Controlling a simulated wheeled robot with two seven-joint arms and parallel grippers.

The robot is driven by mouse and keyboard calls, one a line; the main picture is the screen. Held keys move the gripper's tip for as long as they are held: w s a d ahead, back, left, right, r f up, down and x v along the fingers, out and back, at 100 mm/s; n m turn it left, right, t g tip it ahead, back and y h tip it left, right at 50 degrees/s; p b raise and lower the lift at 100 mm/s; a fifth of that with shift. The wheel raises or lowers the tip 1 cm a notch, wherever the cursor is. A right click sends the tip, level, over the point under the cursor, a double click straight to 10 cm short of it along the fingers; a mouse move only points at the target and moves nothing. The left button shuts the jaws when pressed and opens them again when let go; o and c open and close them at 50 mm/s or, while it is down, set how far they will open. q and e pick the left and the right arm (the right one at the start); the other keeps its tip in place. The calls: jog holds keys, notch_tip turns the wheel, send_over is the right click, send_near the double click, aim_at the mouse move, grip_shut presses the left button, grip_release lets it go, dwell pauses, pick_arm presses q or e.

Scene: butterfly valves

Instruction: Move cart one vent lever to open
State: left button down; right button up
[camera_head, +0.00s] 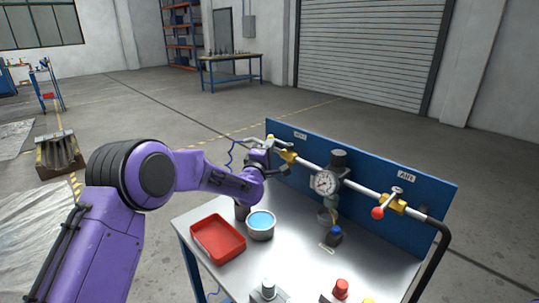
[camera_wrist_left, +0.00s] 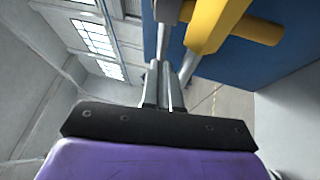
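The cart (camera_head: 300,200) has a steel top and a blue back panel (camera_head: 380,182) that carries a pipe. The vent valve, with a yellow body (camera_head: 287,156), is at the panel's left end; its yellow body also fills the top right of the left wrist view (camera_wrist_left: 213,22). The grey vent lever (camera_wrist_left: 163,28) runs down to my left gripper (camera_wrist_left: 161,72). The fingers are close together, with the lever's end between them. In the head view my left gripper (camera_head: 268,146) partly hides the lever, so its exact angle is unclear. My right gripper is out of view.
A pressure gauge (camera_head: 325,182) sits mid-pipe. The air valve's red-knobbed lever (camera_head: 378,212) is at the right. The floor behind is open.

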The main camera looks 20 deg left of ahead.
pick_arm(q)
jog(key=shift+r, duration=0.2)
dwell(0.4)
jog(key=shift+f, duration=0.1)
jog(key=a+b+v, duration=0.1)
jog(key=b+v, duration=0.1)
jog(key=v, duration=0.8)
jog(key=shift+s+d+b, duration=0.2)
jog(key=shift+d+b, duration=0.2)
jog(key=shift+f, duration=0.1)
